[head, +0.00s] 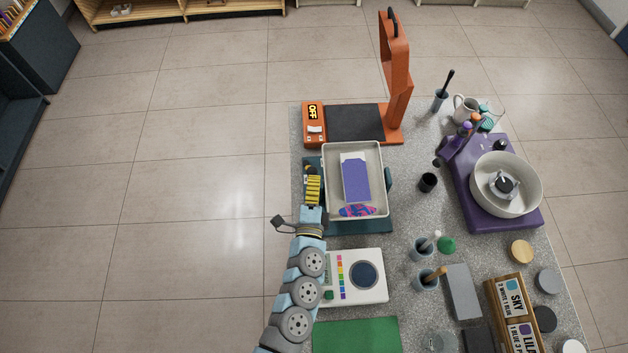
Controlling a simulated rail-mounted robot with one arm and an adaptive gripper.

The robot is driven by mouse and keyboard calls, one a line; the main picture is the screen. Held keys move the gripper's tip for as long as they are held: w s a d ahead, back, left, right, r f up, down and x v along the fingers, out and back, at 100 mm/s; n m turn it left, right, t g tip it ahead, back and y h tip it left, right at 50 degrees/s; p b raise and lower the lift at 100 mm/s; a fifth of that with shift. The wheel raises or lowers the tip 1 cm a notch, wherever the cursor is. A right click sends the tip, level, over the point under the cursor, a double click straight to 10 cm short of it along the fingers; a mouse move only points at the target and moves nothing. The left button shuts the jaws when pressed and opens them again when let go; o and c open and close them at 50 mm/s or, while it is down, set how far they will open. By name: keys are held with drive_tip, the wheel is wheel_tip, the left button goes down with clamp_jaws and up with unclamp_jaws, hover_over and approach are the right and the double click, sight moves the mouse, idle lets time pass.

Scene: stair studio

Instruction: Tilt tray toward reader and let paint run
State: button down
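A cream rectangular tray (332,165) lies on a teal base (370,229) near the middle of the table. Any tilt of the tray is hard to judge from above. Inside it lie a purple-blue panel (355,182) with a pale top edge and, at the near end, a pink and blue patterned patch (357,211). The white reader (337,292), with colour swatches and a dark round window, sits just nearer than the tray. My gripper (312,182), yellow and black, is at the tray's left side. Its fingertips are too small to show whether they grip the edge.
An orange stand (397,75) with a display reading OFF is behind the tray. A purple wheel machine (462,185) with a pale bowl (520,195) stands right. A black cup (428,182) is close to the tray's right. A green mat (356,334) lies in front.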

drive_tip(key=s+a+b, duration=0.1)
drive_tip(key=s+b, duration=0.2)
drive_tip(key=s, duration=1.1)
drive_tip(key=shift+a, duration=0.15)
idle(0.4)
